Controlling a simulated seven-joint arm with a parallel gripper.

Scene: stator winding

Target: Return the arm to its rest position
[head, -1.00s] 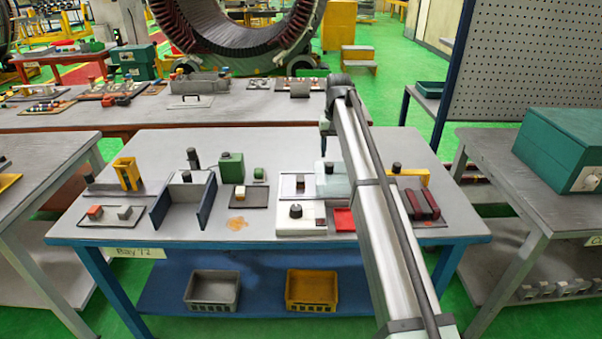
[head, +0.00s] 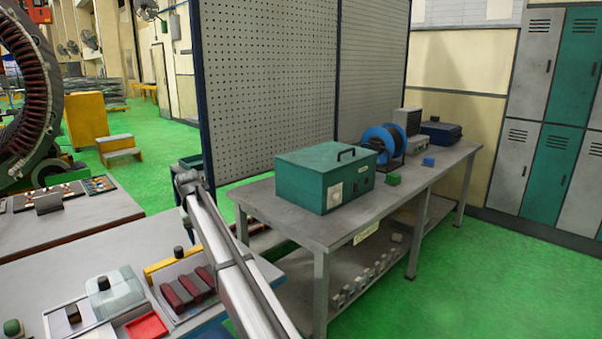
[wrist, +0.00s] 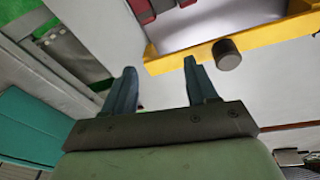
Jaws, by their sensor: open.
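My gripper (wrist: 160,68) is open in the wrist view, with two dark blue-grey fingers apart and nothing between them. In the head view my arm reaches from the bottom edge up and left, past the right end of the workbench (head: 65,262). The gripper's fingers are not clear in that view. A yellow bar (head: 172,263) with a dark knob (head: 179,252) stands on the bench, left of my arm. The bar (wrist: 272,32) and the knob (wrist: 228,54) also show in the wrist view, beyond the right finger.
Red blocks (head: 178,295), a red tray (head: 146,326) and a pale box (head: 115,292) sit near my arm. To the right, a grey table (head: 285,222) carries a teal case (head: 327,180) and a blue reel (head: 383,146). Green floor (head: 470,285) is clear at right.

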